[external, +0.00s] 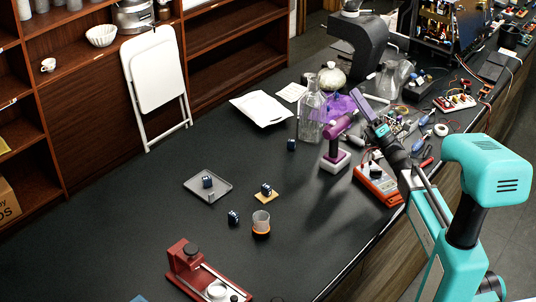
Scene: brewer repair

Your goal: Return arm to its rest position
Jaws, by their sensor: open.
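My teal arm rises at the right and reaches over the bench toward the back. My gripper (352,112) is at its far end, open, above the bench beside a purple-handled tool (335,127) on a pale base. Its fingertips are small and overlap purple shapes behind them, so I cannot tell whether it touches the tool. I see nothing clearly held in it.
The dark bench (120,215) is mostly clear at left. A grey tray (222,192) bearing a dark blue cube, a cup with an orange base (261,224) and a red device (190,268) stand there. Glassware (311,115), an orange meter (378,184) and electronics crowd the right.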

